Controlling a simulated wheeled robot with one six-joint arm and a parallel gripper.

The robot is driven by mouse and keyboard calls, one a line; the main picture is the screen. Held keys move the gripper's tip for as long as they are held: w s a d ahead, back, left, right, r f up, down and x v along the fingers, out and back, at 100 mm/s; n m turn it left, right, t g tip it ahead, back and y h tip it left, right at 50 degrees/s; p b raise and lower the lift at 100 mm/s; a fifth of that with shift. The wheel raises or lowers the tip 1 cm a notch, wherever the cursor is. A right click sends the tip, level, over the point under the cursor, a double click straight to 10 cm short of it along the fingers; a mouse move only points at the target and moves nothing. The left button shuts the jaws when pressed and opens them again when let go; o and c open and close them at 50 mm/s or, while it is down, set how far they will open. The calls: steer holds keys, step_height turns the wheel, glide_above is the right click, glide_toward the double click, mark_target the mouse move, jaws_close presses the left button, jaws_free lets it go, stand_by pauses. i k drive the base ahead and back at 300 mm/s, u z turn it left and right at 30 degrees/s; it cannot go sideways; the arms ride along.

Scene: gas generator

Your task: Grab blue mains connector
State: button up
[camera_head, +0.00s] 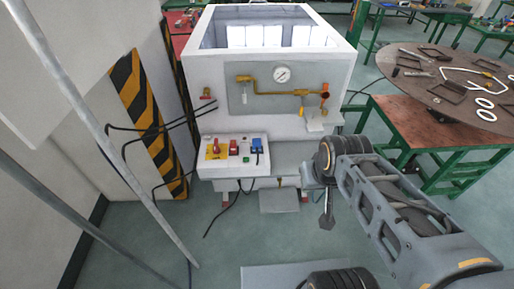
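The blue mains connector (257,145) is small and sits at the right end of the control panel (233,152) on the front of the white gas generator (205,90). A dark cable hangs below the panel. My arm reaches in from the lower right, and its far joint is in front of the generator's lower right corner. My gripper (327,217) seems to be the small dark part hanging below that joint. It is right of and lower than the connector, apart from it. Its fingers are too small to tell open from shut.
The panel also has red switches (215,146) and a green button (246,160). A gauge (282,74) and brass pipe (270,92) are above. A striped post (143,110) stands left. A round table (450,80) with loose parts is right. Floor in front is mostly clear.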

mark_target(256, 142)
steer(key=u, duration=4.45)
steer(key=k, duration=2.15)
steer(key=z, duration=1.35)
steer(key=i, duration=0.45)
steer(key=u, duration=0.1)
